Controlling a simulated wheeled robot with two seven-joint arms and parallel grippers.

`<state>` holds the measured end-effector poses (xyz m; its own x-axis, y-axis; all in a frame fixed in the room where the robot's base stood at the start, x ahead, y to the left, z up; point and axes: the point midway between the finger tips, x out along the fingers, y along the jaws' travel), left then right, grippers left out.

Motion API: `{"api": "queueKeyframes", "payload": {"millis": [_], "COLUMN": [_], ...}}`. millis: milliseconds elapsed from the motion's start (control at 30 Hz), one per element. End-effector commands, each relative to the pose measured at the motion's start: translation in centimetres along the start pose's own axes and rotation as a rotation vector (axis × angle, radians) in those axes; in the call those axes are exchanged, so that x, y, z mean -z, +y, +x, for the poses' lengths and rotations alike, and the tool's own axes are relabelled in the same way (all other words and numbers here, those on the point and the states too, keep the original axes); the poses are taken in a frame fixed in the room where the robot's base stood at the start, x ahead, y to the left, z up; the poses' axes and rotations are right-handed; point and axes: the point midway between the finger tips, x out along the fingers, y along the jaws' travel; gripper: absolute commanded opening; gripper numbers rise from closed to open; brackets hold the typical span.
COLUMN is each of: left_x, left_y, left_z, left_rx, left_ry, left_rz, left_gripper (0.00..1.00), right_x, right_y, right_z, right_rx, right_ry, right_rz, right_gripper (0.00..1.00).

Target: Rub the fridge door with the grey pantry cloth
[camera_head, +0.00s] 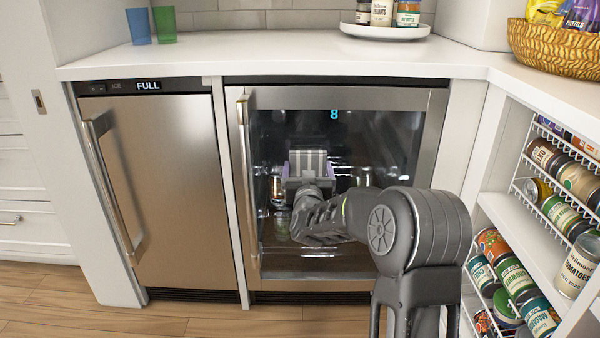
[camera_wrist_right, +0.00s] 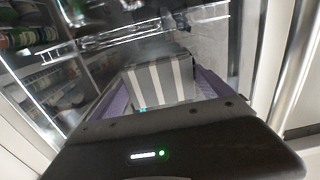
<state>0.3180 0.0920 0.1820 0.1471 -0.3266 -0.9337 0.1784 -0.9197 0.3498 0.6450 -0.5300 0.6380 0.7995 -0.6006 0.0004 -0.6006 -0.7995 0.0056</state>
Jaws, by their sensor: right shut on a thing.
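The fridge door (camera_head: 350,250) is a glass door in a steel frame, closed, with a vertical handle (camera_head: 247,180) on its left side. A grey cloth with pale stripes (camera_head: 307,160) is in front of the glass. My right gripper (camera_head: 307,178) is shut on the cloth, with its purple-lined fingers on either side. The right wrist view shows the cloth (camera_wrist_right: 162,80) between the fingers, close to the glass. I cannot tell for sure whether the cloth touches the glass. My left gripper is not in view.
A steel ice maker (camera_head: 165,190) with its own handle stands to the left. The counter (camera_head: 280,52) above holds two cups (camera_head: 164,25), a white tray (camera_head: 384,32) and a basket (camera_head: 555,50). Racks of cans (camera_head: 555,200) are close to my arm on the right.

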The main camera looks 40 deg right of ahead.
Motion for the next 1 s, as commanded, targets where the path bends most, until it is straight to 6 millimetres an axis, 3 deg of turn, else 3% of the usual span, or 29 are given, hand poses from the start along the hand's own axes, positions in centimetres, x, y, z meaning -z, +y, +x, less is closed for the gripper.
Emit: {"api": "queueKeyframes", "payload": {"millis": [100, 467, 1000], "left_x": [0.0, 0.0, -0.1], "left_y": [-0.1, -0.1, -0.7], "left_z": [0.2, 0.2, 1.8], "left_rx": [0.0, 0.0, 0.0], "left_ry": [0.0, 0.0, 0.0], "left_rz": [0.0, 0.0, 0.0], "left_gripper": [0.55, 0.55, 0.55], "right_x": [0.0, 0.1, 0.1], "right_y": [1.0, 1.5, 5.3], "right_z": [0.2, 0.2, -0.1], "right_rx": [-0.01, -0.016, -0.015], "right_ry": [0.002, 0.004, 0.004], "right_rz": [-0.001, -0.001, 0.0], "right_gripper": [0.58, 0.58, 0.58]}}
